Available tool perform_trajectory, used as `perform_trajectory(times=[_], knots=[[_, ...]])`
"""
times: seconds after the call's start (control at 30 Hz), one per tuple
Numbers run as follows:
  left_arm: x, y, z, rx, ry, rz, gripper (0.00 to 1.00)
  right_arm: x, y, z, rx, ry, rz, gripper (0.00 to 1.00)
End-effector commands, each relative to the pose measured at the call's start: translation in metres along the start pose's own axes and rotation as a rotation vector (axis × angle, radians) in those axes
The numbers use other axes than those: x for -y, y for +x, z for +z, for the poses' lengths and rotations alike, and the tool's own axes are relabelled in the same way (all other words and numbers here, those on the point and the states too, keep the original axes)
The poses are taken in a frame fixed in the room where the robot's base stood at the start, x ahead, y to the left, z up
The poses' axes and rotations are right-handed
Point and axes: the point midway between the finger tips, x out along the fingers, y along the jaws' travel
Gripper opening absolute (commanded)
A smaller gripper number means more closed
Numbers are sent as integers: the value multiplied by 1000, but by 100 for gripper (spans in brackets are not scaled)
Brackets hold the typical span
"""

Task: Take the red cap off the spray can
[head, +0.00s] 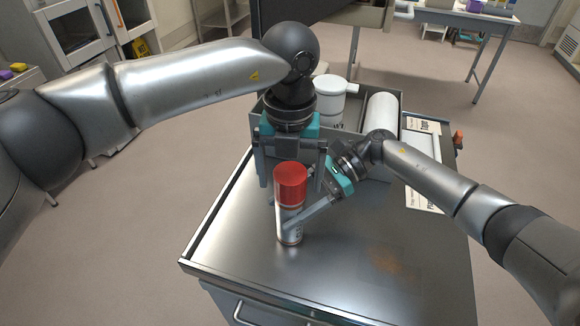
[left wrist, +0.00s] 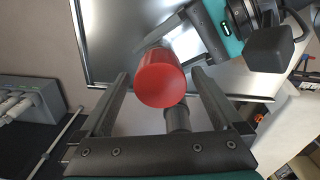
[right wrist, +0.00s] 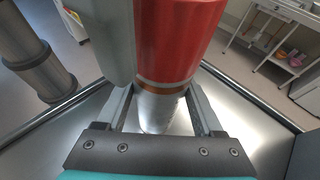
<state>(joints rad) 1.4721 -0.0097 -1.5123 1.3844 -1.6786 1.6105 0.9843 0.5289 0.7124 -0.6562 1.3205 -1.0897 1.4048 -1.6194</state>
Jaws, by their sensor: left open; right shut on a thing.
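The spray can (head: 289,222) stands upright on the metal cart top, with its red cap (head: 291,178) on it. In the left wrist view the cap (left wrist: 160,82) shows from above, between the open fingers. My left gripper (head: 292,186) is open around or just above the cap, pointing down. My right gripper (head: 284,213) comes from the right and is shut on the can's body below the cap. In the right wrist view the can's silver body (right wrist: 162,108) sits between the fingers, under the red cap (right wrist: 178,40).
Behind the can, a grey bin (head: 262,108) on the cart holds a white lidded container (head: 330,100) and a white roll (head: 382,115). Printed cards (head: 424,190) lie at the right. The cart top (head: 350,265) is clear in front.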

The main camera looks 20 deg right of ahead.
Motion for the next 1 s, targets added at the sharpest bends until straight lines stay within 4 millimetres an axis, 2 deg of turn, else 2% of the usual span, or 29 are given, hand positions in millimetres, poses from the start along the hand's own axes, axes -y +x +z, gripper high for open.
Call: perform_trajectory(times=[0.13, 1.0], knots=[[0, 0, 0, 0, -1, 0, 100, 0, 0, 1, 1, -1, -1, 0], [0, -1, 0, 1, 0, 1, 2, 0, 0, 1, 1, -1, 0, 0]])
